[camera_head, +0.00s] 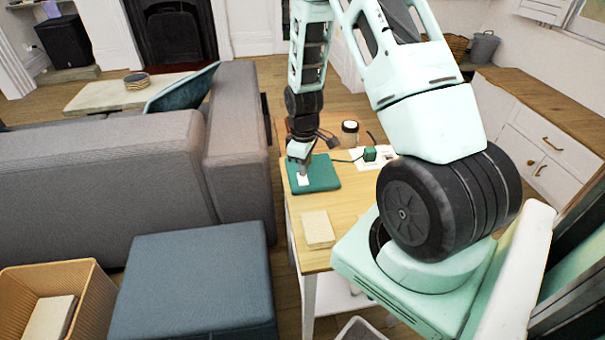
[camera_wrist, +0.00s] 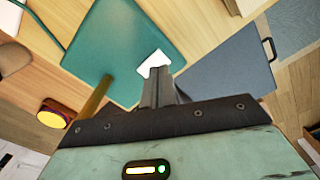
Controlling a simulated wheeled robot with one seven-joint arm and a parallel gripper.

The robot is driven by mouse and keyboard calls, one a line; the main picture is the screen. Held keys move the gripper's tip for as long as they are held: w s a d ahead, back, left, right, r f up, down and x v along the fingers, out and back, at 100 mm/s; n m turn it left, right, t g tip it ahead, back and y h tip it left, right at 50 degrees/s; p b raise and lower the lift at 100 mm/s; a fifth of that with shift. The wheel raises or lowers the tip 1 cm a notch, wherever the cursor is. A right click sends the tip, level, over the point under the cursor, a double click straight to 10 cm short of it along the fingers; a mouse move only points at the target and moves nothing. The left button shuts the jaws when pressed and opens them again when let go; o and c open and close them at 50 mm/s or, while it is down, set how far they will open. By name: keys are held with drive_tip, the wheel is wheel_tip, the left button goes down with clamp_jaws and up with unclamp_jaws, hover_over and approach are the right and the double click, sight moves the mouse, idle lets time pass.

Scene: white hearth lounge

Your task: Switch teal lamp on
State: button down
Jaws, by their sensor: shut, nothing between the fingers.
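A flat teal slab (camera_head: 322,174), apparently the lamp's base, lies on the wooden table. It also shows in the wrist view (camera_wrist: 120,42). A white switch piece (camera_head: 303,179) sits on it, also in the wrist view (camera_wrist: 153,62). A brass-coloured post (camera_wrist: 95,98) shows at the slab's edge. No shade or bulb is clearly seen, so I cannot tell whether the lamp is lit. My gripper (camera_head: 301,166) points down over the slab, shut and empty. In the wrist view its fingertips (camera_wrist: 160,72) are at the switch's edge; contact is unclear.
A green plug (camera_head: 369,153) sits in a white power strip (camera_head: 388,155), with a cable toward the slab. A jar (camera_head: 349,132) stands behind. A pale block (camera_head: 318,230) lies nearer on the table (camera_head: 312,262). A grey sofa (camera_head: 100,175) and blue ottoman (camera_head: 195,285) stand left.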

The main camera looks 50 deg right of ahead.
sight(304, 182)
wheel_tip(304, 182, up, 4)
drive_tip(key=p, duration=0.3)
drive_tip(key=shift+r, duration=0.2)
idle(0.4)
drive_tip(key=s+a+r+n, duration=0.1)
drive_tip(key=a+r, duration=0.4)
drive_tip(key=a, duration=0.3)
drive_tip(key=s+a+r+y+p, duration=0.1)
drive_tip(key=a+r, duration=0.4)
drive_tip(key=a, duration=0.3)
drive_tip(key=s+a+r+n, duration=0.1)
drive_tip(key=a+r, duration=0.4)
drive_tip(key=a, duration=0.3)
drive_tip(key=s+a+r, duration=0.4)
drive_tip(key=s+a, duration=0.1)
drive_tip(key=s, duration=0.3)
drive_tip(key=s+a+r+n+p, duration=0.1)
drive_tip(key=s+a+r, duration=0.3)
drive_tip(key=s, duration=0.4)
drive_tip(key=shift+s+a, duration=0.3)
drive_tip(key=shift+a, duration=0.45)
